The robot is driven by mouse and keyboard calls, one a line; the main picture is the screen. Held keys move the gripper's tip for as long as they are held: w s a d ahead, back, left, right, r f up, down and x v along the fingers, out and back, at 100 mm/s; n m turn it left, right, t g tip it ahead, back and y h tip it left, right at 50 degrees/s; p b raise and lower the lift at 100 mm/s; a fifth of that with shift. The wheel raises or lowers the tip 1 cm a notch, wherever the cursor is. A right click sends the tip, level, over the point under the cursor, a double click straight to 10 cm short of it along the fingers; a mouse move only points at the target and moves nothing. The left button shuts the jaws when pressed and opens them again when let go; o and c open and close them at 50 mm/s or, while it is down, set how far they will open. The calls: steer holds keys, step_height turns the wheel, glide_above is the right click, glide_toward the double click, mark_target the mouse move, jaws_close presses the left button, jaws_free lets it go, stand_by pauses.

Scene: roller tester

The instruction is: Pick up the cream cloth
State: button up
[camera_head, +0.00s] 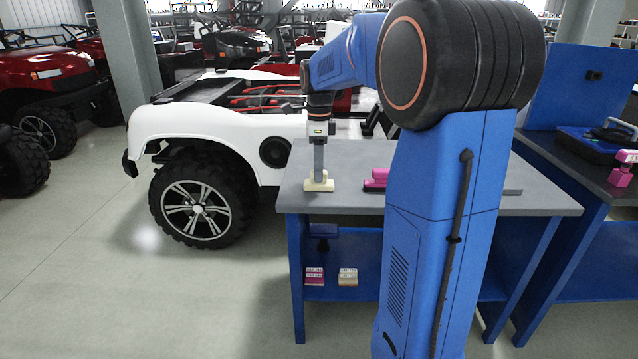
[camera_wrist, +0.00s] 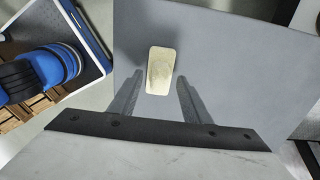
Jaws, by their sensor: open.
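The cream cloth (camera_head: 319,185) lies near the left end of the grey tabletop in the head view. In the wrist view the cream cloth (camera_wrist: 160,66) shows as a pale upright rectangle with rounded corners. My gripper (camera_head: 318,168) points straight down over it in the head view. In the wrist view my gripper (camera_wrist: 159,78) is open, with one finger to each side of the cloth's lower part. There is a visible gap between the cloth and each finger. I cannot tell how far the fingertips are above the tabletop.
A pink item (camera_head: 376,178) sits to the right on the same grey table (camera_head: 345,200), partly behind my arm. The lower shelf holds a pink labelled item (camera_head: 314,276) and a cream labelled item (camera_head: 348,276). A white vehicle (camera_head: 215,115) stands close on the left.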

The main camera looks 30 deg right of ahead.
steer(key=shift+f, duration=0.9)
jaws_close()
step_height(320, 180, up, 10)
steer(key=shift+r, duration=0.1)
